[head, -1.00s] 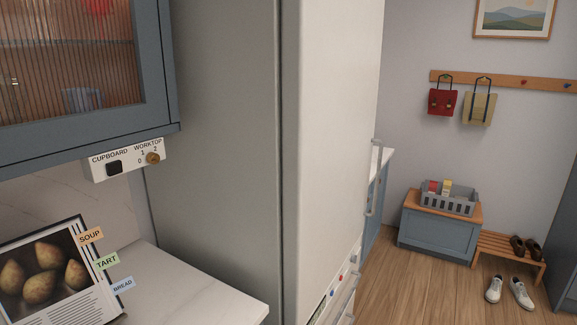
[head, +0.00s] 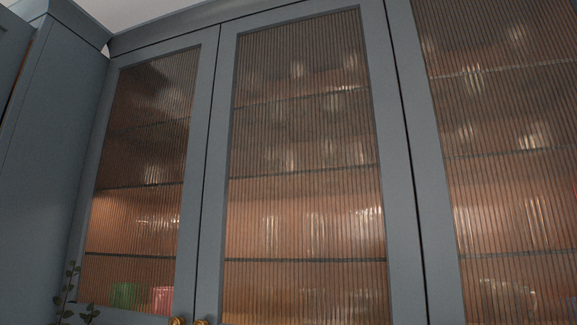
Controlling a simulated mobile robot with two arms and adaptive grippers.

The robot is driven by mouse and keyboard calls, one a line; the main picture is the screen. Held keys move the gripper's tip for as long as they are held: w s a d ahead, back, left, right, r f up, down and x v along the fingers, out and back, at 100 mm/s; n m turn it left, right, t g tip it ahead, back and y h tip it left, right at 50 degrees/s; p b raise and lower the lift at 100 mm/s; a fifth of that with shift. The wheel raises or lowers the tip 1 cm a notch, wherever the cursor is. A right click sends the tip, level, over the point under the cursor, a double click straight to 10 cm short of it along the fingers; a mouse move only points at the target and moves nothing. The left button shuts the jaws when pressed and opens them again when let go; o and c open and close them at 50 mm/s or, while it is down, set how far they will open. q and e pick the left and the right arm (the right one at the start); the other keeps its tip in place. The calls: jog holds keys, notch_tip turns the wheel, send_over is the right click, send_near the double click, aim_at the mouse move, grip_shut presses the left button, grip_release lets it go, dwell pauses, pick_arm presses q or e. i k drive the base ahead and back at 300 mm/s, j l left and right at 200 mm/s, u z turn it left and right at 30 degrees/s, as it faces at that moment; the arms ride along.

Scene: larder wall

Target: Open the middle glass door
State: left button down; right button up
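The middle glass door (head: 308,190) has a blue-grey frame and ribbed glass. It fills the centre of the head view and looks closed. A brass knob (head: 201,322) shows at its lower left, cut by the bottom edge of the picture. A second brass knob (head: 177,321) sits close beside it, at the lower right of the left glass door (head: 145,170). The right glass door (head: 510,150) is only partly in view and also looks closed. The bottom edges of the doors are out of view. Neither of my grippers is in view.
A blue-grey panel (head: 50,150) stands at the far left. Plant leaves (head: 72,290) rise at the bottom left, before the left door. Blurred green and pink shapes and shelves show behind the glass. The worktop is out of view.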

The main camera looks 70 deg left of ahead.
aim_at(309, 215)
jog(key=u, duration=2.25)
